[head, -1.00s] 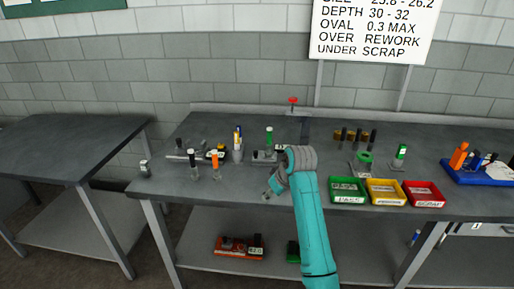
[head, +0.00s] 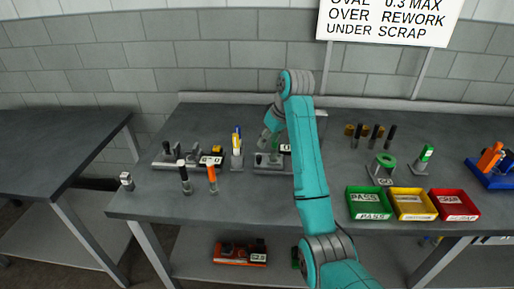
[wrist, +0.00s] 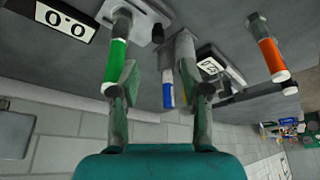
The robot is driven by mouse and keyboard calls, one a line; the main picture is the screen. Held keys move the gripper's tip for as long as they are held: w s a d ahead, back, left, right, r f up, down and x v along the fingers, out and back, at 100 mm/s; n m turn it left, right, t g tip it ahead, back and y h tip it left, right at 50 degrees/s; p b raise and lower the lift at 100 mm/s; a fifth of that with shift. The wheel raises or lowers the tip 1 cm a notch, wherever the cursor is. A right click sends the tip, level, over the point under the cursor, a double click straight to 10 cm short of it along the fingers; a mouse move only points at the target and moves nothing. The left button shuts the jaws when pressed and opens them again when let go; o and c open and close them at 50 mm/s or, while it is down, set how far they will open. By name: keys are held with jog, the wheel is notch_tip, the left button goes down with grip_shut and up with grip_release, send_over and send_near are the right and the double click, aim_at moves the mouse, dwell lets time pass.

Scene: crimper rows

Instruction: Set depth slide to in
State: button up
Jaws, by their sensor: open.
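No part is legibly marked as the depth slide. A grey gauge fixture (head: 262,166) stands on the bench with a green handle (head: 275,143), partly hidden behind my arm. In the wrist view the green handle (wrist: 117,62) is beside my left finger, near a display reading 0.0 (wrist: 66,18). My gripper (head: 267,138) is above this fixture. Its fingers are apart with nothing held between them (wrist: 160,84). A second grey fixture (head: 182,158) with black knobs and a display stands to the left. I cannot tell the slide's position.
A pen holder (head: 237,158) stands between the fixtures; its blue pen (wrist: 168,94) shows beyond my fingers. Black-topped (head: 184,178) and orange-topped (head: 212,178) tools stand in front. Green (head: 371,216), yellow (head: 412,218) and red (head: 455,216) bins are right.

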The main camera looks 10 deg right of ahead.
aim_at(259, 156)
jog(key=x, duration=0.7)
jog(key=w+x, duration=0.1)
jog(key=x, duration=0.2)
jog(key=shift+f, duration=0.2)
grip_shut()
